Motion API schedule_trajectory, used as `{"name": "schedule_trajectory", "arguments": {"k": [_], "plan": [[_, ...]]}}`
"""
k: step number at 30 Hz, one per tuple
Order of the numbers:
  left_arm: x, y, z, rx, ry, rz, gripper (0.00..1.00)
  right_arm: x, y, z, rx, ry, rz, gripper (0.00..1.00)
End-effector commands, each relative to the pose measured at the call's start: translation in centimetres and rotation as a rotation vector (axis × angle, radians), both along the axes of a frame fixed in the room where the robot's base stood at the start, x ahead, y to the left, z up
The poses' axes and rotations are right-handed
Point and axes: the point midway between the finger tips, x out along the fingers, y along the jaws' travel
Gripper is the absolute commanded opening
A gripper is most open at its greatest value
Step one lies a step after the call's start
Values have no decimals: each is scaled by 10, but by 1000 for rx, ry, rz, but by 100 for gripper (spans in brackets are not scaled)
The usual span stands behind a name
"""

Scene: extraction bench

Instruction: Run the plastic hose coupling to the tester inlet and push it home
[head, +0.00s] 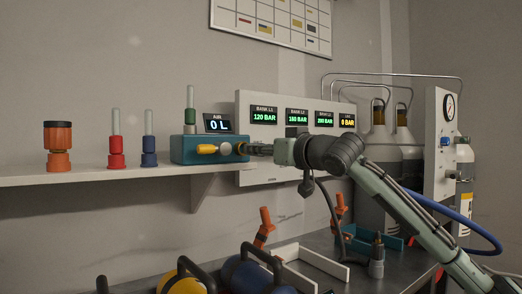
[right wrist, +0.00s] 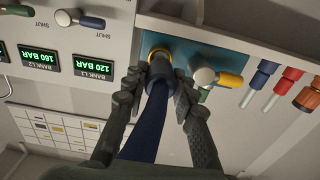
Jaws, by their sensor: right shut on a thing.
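The tester is a teal box (head: 182,151) on the wall shelf, with a small display reading 0 L. In the right wrist view its teal face (right wrist: 214,103) shows beside a brass-coloured ring at the inlet (right wrist: 158,54). My right gripper (right wrist: 160,87) is shut on the dark blue hose coupling (right wrist: 159,74), one finger on each side. The coupling's front is in line with the inlet and at or against the ring; I cannot tell how deep it sits. The blue hose (right wrist: 143,128) trails back between the fingers. My left gripper is not in view.
A valve with a yellow handle (head: 207,149) sits close beside the inlet. Blue, red and orange fittings (head: 116,150) stand farther left on the shelf (head: 100,174). A white panel with pressure displays (head: 262,175) is behind the gripper. Gas cylinders (head: 408,160) stand at right.

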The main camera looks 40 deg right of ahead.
Motion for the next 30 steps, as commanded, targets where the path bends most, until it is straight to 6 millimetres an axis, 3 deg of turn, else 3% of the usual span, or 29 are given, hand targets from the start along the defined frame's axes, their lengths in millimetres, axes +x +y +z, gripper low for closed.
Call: {"name": "schedule_trajectory", "arguments": {"k": [30], "plan": [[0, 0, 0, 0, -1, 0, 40, 25, -3, 1, 1, -3, -1, 0]]}}
